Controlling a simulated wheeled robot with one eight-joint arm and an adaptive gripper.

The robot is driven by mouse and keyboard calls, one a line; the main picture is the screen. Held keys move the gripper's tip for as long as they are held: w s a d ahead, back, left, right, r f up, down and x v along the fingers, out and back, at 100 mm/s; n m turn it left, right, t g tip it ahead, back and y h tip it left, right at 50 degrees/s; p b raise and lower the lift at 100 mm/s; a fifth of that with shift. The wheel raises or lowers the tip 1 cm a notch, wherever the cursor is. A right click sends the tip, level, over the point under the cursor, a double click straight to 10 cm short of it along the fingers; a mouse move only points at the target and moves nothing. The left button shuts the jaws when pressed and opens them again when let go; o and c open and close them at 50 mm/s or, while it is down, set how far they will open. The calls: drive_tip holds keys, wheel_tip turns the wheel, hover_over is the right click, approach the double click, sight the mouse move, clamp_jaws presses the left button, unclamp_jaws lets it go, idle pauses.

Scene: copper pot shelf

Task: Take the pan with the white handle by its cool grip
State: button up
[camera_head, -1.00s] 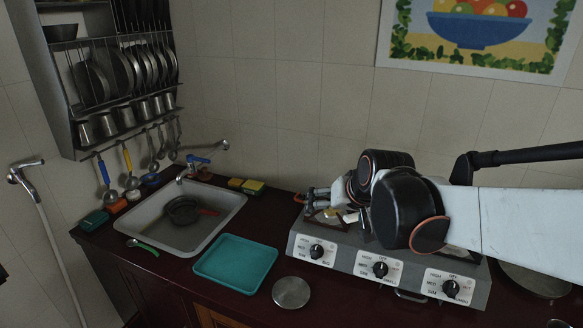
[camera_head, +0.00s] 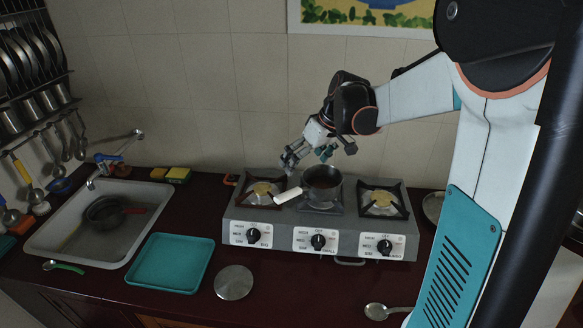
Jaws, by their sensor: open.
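The pan (camera_head: 323,181) is small and dark. It sits on the middle burner of the grey stove (camera_head: 275,235), and its white handle (camera_head: 288,196) points to the left and toward the front. My gripper (camera_head: 303,164) is open and empty, above and behind the white handle, to the left of the pan's rim. It appears apart from the handle, though the exact gap is hard to judge. Part of my arm is behind and above the pan.
Left and right burners are bare. A teal tray (camera_head: 170,262), a round metal lid (camera_head: 233,282) and a ladle (camera_head: 378,311) lie on the dark red counter. Sponges (camera_head: 178,174) lie by the wall.

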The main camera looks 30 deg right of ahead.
drive_tip(key=d, duration=0.1)
drive_tip(key=b, duration=0.1)
hover_over(288, 192)
drive_tip(key=s+d, duration=0.2)
wheel_tip(288, 192, down, 8)
drive_tip(key=shift+a+b+x, duration=0.15)
drive_tip(key=shift+b+x, duration=0.2)
drive_tip(key=shift+x, duration=1)
drive_tip(key=shift+a+b+x, duration=0.1)
drive_tip(key=shift+b+x, duration=0.25)
drive_tip(key=shift+x, duration=0.95)
drive_tip(key=shift+s+r, duration=0.1)
drive_tip(key=shift+s, duration=0.15)
drive_tip(key=c, duration=1.9)
